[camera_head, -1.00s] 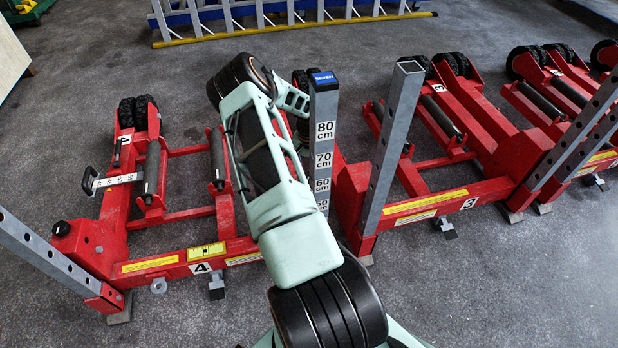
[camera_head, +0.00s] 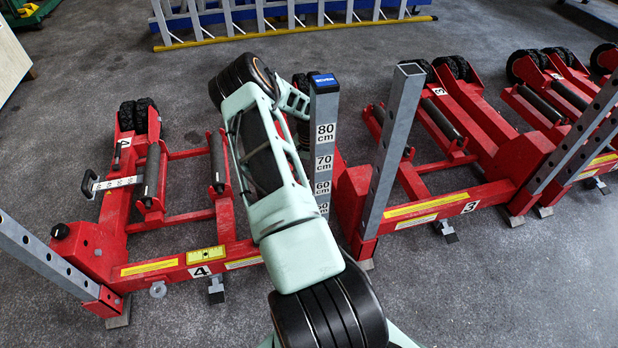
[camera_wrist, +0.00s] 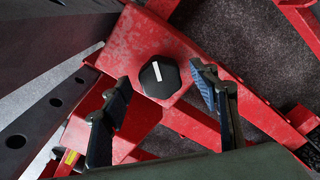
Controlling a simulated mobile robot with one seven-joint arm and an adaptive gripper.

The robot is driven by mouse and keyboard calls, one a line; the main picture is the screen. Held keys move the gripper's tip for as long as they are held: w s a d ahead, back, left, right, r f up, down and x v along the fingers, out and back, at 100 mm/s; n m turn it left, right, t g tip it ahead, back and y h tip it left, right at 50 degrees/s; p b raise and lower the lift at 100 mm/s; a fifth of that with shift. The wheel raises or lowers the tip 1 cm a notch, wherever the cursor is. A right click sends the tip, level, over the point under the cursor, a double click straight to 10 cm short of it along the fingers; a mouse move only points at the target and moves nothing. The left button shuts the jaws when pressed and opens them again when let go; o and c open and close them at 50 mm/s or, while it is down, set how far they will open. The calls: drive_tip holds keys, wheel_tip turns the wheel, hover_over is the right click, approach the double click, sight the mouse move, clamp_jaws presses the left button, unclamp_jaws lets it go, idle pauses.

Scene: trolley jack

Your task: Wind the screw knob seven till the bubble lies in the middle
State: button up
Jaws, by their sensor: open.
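In the wrist view a black faceted knob (camera_wrist: 158,84) with a white bar mark sits on a red frame. My gripper (camera_wrist: 161,78) is open, with one blue-padded finger on each side of the knob; gaps show between pads and knob. In the head view a grey post with a blue cap (camera_head: 323,80) that seems to read SEVEN stands beside my arm, which hides the gripper and the knob there. A small yellow piece (camera_head: 206,255) lies on the bar of the jack marked 4; it may be a level, but I cannot make out a bubble.
The red jack marked 4 (camera_head: 170,271) is at left, with another black knob (camera_head: 60,230) on its corner. The red jack marked 3 (camera_head: 440,205) is at right. Grey perforated posts (camera_head: 42,252) rise around. A ladder (camera_head: 290,27) lies at the back on open floor.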

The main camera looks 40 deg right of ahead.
wheel_tip(320, 180, up, 12)
idle(0.5)
idle(0.4)
